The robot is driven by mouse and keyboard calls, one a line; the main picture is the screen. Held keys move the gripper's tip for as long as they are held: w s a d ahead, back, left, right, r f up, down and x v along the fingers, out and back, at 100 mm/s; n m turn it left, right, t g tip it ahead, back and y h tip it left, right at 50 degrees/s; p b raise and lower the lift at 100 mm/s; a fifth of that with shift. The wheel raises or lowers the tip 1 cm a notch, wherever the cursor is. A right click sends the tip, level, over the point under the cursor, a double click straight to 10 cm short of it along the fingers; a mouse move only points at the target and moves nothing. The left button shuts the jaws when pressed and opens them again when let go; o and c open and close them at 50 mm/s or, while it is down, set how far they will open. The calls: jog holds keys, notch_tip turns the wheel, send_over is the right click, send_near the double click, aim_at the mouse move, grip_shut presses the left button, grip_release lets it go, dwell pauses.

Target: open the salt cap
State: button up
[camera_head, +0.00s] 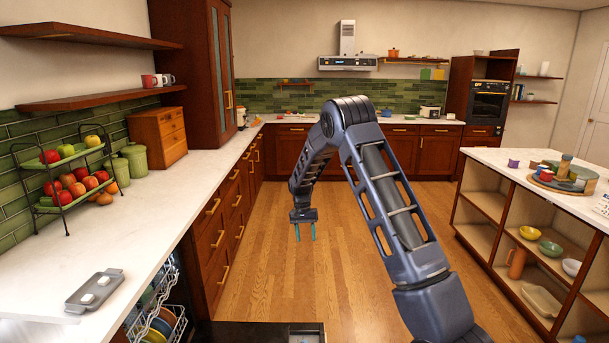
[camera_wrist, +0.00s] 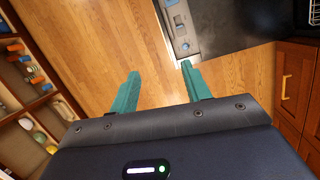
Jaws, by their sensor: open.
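I cannot make out the salt cap in either view. The dishwasher (camera_head: 158,300) stands open at the lower left of the head view, with dishes in its pulled-out rack. Part of its dark lowered door (camera_head: 262,334) shows at the bottom edge. In the wrist view a dark panel with a grey edge strip (camera_wrist: 180,30), which looks like this door, lies at the upper right.
An island (camera_head: 520,180) with open shelves stands at the right. The floor between (camera_head: 270,270) is clear.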

jog(key=s+d+r+t+y, duration=0.1)
jog(key=s+d+r, duration=0.45)
jog(key=r, duration=0.35)
jog(key=s+d+r+t, duration=0.1)
jog(key=s+d+r, duration=0.45)
jog(key=r, duration=0.35)
jog(key=s+d+r+t+y, duration=0.1)
jog(key=s+d+r, duration=0.45)
jog(key=r, duration=0.35)
jog(key=s+d+r+n+t, duration=0.1)
jog(key=s+d, duration=0.4)
jog(key=s, duration=0.7)
jog(key=s+d+r+t, duration=0.2)
jog(key=s+d, duration=0.4)
jog(key=s, duration=0.7)
jog(key=shift+r+n+t+h, duration=0.3)
jog(key=shift+r+n+t, duration=0.1)
jog(key=shift+t, duration=0.2)
jog(key=shift+s, duration=0.1)
